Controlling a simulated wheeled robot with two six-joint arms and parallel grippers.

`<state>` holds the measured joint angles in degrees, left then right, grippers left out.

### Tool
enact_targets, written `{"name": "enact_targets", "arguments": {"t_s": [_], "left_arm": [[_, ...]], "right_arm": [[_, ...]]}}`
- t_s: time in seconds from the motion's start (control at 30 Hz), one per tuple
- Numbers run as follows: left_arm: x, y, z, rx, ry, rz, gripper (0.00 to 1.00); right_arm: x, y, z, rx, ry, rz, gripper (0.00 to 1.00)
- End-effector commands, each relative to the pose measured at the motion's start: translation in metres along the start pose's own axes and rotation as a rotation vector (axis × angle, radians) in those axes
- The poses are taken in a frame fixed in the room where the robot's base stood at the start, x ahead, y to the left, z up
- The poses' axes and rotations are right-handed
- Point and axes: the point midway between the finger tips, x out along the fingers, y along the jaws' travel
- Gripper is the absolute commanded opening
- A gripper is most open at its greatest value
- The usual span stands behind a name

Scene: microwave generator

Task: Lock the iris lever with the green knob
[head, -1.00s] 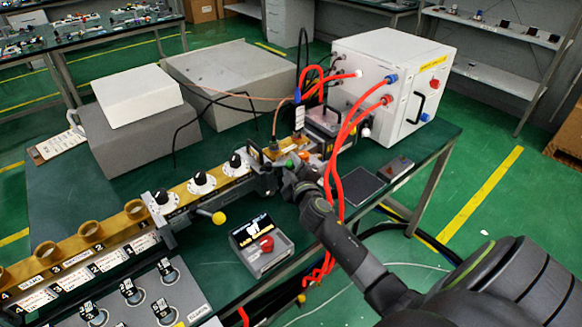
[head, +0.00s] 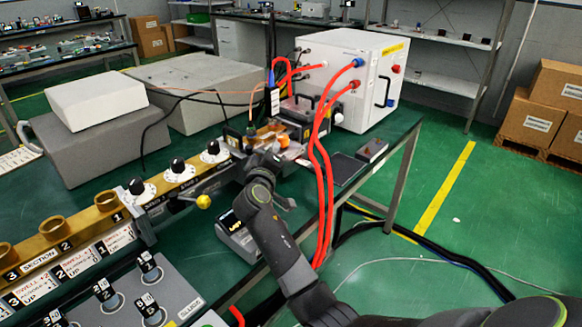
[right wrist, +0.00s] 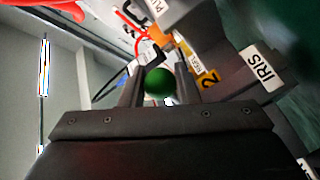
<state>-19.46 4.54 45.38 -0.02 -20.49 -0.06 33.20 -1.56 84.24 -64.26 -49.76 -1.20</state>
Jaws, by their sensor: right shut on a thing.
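The green knob (right wrist: 159,82) shows as a dark green ball between the two fingers in the right wrist view. My right gripper (right wrist: 160,76) is shut on it. In the head view my right gripper (head: 262,160) is at the far end of the brass rail, and I cannot make out the knob there. The iris lever itself is mostly hidden by the gripper. My left gripper is not in view.
Black knobs on white dials (head: 180,170) line the brass rail (head: 90,218), with a yellow ball knob (head: 204,202) in front. Red hoses (head: 320,150) hang just right of my right arm, from the white cabinet (head: 345,75). A small control box (head: 238,238) stands below the gripper.

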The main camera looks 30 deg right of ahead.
Motion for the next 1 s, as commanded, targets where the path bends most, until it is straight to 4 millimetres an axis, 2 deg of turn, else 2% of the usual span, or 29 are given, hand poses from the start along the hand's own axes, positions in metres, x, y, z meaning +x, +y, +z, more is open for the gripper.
{"name": "enact_targets", "arguments": {"t_s": [0.03,0.2,0.87,0.9,1.0], "left_arm": [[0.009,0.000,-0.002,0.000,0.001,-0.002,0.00],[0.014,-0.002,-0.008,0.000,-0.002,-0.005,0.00],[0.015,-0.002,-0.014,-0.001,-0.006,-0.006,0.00],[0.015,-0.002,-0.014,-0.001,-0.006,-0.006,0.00],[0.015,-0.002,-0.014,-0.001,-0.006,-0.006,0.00]], "right_arm": [[-0.002,-0.007,-0.002,0.002,-0.013,0.009,0.00],[-0.007,-0.010,-0.009,-0.001,-0.055,0.037,0.00],[-0.010,-0.009,-0.014,-0.002,-0.088,0.060,0.00],[-0.010,-0.009,-0.014,-0.002,-0.088,0.060,0.31],[-0.010,-0.009,-0.014,-0.002,-0.088,0.060,0.44]]}}
